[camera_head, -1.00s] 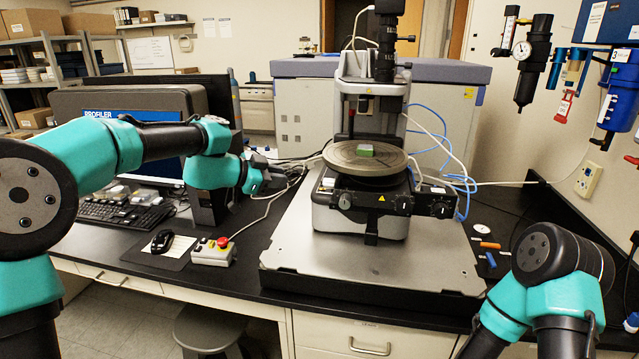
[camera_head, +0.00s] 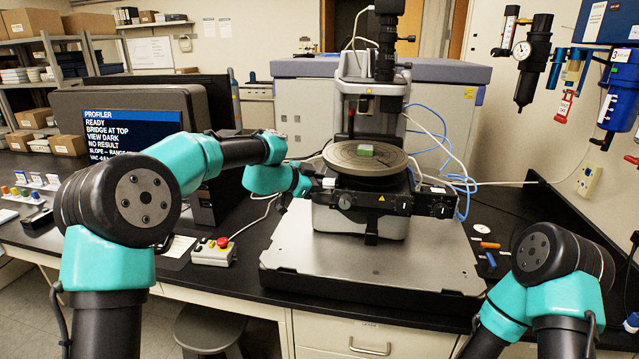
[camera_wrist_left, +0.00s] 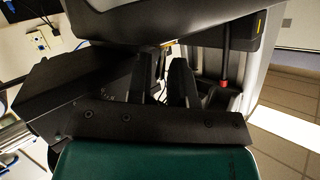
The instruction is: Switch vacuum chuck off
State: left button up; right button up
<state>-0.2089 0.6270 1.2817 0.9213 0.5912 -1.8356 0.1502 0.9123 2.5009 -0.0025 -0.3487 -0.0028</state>
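A small pale part (camera_head: 328,183) sits at the panel's left end. My left gripper (camera_head: 311,187) is at this left end, mostly hidden behind its own wrist. In the left wrist view its two dark fingers (camera_wrist_left: 162,78) stand apart with nothing seen between them. Contact with the panel cannot be told. My right gripper is out of view; only its arm shows.
The monitor (camera_head: 135,130) reads PROFILER, READY, BRIDGE AT TOP and a partly hidden VAC line. A control box (camera_head: 212,252) with a red button lies below my left forearm. Blue tubes and white cables run right of the profiler. The grey base plate's (camera_head: 375,262) front is clear.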

pick_arm(q)
jog(key=shift+c, duration=0.5)
grip_shut()
jog(key=shift+w+r+g, duration=0.15)
jog(key=shift+g, duration=0.35)
jog(key=shift+w+d+r+n+g+y, duration=0.1)
jog(key=shift+w+n+g+y, duration=0.2)
jog(key=shift+n+g, duration=0.3)
jog(key=shift+w+r+n+g+y, duration=0.1)
jog(key=shift+w+n+g+y, duration=0.1)
jog(key=shift+n+g+y, duration=0.3)
jog(key=shift+w+f+n+g+y, duration=0.1)
jog(key=shift+w+n+g, duration=0.15)
jog(key=shift+g, duration=0.4)
jog(key=shift+w+n+g+y, duration=0.1)
jog(key=shift+w+n+g, duration=0.2)
jog(key=shift+g, duration=0.4)
jog(key=shift+w+f+n+g+y, duration=0.1)
jog(key=shift+n+g, duration=0.25)
jog(key=shift+g, duration=0.3)
jog(key=shift+r, duration=0.1)
jog(key=shift+o, duration=0.5)
grip_release()
